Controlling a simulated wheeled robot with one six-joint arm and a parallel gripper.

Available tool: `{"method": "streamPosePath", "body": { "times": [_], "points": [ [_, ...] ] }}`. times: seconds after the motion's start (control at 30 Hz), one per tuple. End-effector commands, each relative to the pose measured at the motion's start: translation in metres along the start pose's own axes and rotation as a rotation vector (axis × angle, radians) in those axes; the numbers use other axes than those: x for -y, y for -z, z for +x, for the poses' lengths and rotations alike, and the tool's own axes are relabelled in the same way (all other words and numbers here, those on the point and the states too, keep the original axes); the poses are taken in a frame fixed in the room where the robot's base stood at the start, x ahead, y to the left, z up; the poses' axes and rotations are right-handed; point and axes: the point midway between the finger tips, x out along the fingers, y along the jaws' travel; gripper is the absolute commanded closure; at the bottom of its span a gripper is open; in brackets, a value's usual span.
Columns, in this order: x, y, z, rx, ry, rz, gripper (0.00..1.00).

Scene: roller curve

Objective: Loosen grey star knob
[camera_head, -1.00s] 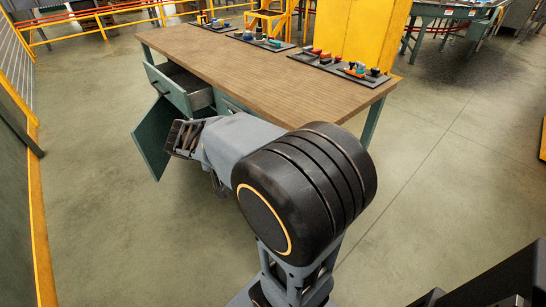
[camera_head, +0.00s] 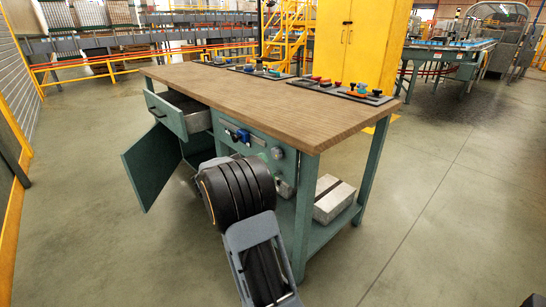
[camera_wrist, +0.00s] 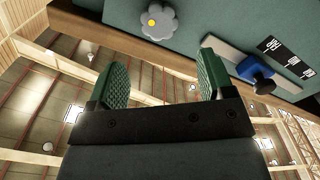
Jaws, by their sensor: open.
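The grey star knob (camera_wrist: 158,20) has a lobed rim and a yellow dot, and sits on a green panel at the top of the wrist view. In the head view a small grey round knob (camera_head: 277,152) shows on the bench's front panel, right of a blue handle. My gripper (camera_wrist: 162,75) is open, with nothing between its two green ribbed fingers. The knob is beyond the fingertips, roughly in line with the gap, and apart from them. In the head view my arm's thick black joint hides the gripper.
The blue handle (camera_wrist: 255,70) on a metal strip is right of the knob in the wrist view. The workbench (camera_head: 250,90) has an open drawer (camera_head: 180,113) and an open cabinet door (camera_head: 155,165) at left. A grey box (camera_head: 334,200) lies on the lower shelf. Floor around is clear.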

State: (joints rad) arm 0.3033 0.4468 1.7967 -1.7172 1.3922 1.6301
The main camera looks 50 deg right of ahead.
Motion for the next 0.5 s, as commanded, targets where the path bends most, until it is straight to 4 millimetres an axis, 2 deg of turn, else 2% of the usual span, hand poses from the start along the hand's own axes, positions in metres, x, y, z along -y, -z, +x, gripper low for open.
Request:
{"method": "streamPosePath", "body": {
  "times": [0.03, 0.2, 0.5],
  "points": [
    [0.000, -0.001, 0.011, 0.002, -0.003, 0.000, 0.25],
    [0.000, -0.002, 0.042, 0.002, -0.002, -0.001, 0.25],
    [0.001, -0.001, 0.075, 0.001, 0.001, -0.002, 0.25]
  ]
}}
